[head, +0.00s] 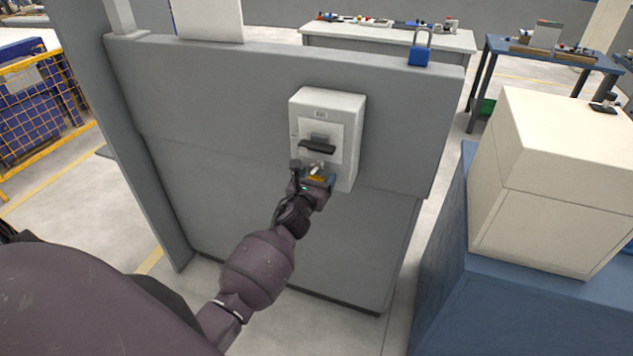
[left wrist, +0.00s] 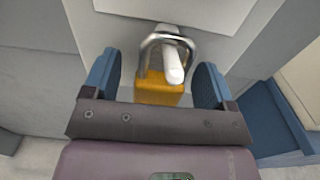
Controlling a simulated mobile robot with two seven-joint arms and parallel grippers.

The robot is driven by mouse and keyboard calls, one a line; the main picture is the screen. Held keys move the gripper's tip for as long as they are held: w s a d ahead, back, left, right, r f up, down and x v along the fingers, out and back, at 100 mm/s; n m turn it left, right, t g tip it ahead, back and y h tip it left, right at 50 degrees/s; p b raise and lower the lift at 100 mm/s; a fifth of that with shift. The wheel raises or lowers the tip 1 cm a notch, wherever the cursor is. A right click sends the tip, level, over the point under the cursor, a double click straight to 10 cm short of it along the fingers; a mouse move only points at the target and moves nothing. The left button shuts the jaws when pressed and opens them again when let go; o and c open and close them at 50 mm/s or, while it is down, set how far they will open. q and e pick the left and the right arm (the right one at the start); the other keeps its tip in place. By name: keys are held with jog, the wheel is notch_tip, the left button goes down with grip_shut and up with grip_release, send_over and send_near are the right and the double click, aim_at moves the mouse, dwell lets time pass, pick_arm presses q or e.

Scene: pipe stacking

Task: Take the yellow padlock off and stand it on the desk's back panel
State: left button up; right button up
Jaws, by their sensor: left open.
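The yellow padlock (left wrist: 158,90) hangs by its metal shackle around a white lug (left wrist: 173,66) in the left wrist view. In the head view the padlock (head: 316,177) shows only as a small yellow patch below the black handle (head: 317,147) of the grey-white switch box (head: 347,135). My left gripper (left wrist: 155,80) is open, with one blue finger pad on each side of the padlock and gaps between. It also shows in the head view (head: 314,178) at the box's lower front. The back panel (head: 215,85) carries the box. My right gripper is out of view.
A blue padlock (head: 419,50) stands upright on the panel's top edge at the right. The top edge between it and the white sheet (head: 210,20) is clear. A cream box (head: 550,175) on a blue cabinet (head: 455,270) stands to the right.

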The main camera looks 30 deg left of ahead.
pick_arm(q)
jog(key=shift+c, duration=1.2)
jog(key=c, duration=0.8)
jog(key=shift+r, duration=0.15)
